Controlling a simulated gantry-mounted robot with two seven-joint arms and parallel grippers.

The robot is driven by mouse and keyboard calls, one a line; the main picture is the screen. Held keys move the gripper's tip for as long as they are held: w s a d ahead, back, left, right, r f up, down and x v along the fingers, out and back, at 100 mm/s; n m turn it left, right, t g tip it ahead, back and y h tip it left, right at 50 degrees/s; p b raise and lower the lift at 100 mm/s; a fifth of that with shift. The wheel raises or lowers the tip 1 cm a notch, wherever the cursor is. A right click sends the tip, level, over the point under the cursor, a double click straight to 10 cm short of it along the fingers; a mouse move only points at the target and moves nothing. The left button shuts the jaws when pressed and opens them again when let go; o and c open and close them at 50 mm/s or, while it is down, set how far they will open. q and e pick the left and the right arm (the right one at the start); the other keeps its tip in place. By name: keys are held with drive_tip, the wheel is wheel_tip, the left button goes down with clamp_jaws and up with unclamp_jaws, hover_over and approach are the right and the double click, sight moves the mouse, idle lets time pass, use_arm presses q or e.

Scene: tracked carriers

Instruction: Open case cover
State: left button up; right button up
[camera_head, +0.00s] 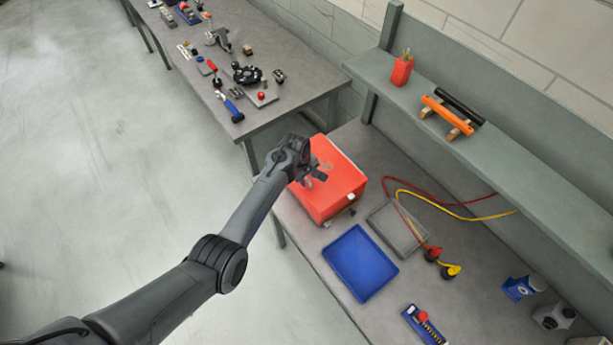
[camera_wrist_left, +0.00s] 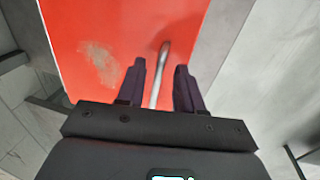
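The red case (camera_head: 345,182) stands on the workbench with its cover down. My left gripper (camera_head: 318,178) is over the top of the case. In the left wrist view the red cover (camera_wrist_left: 105,30) fills the upper middle, with a pale worn patch on it. A metal handle bar (camera_wrist_left: 161,70) runs between the two dark fingers of the left gripper (camera_wrist_left: 160,80). The fingers are apart, with gaps on both sides of the bar. Latches show at the near lower side of the case. My right gripper is not in view.
A blue tray (camera_head: 360,263) and a grey tray (camera_head: 398,228) lie beside the case. Red and yellow cables (camera_head: 440,205) lie behind them. A raised shelf (camera_head: 490,150) runs along the back. Another tool-covered bench (camera_head: 290,100) stands beyond the case.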

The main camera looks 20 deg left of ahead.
use_arm(q)
drive_tip(key=shift+c, duration=0.3)
clamp_jaws()
idle(1.1)
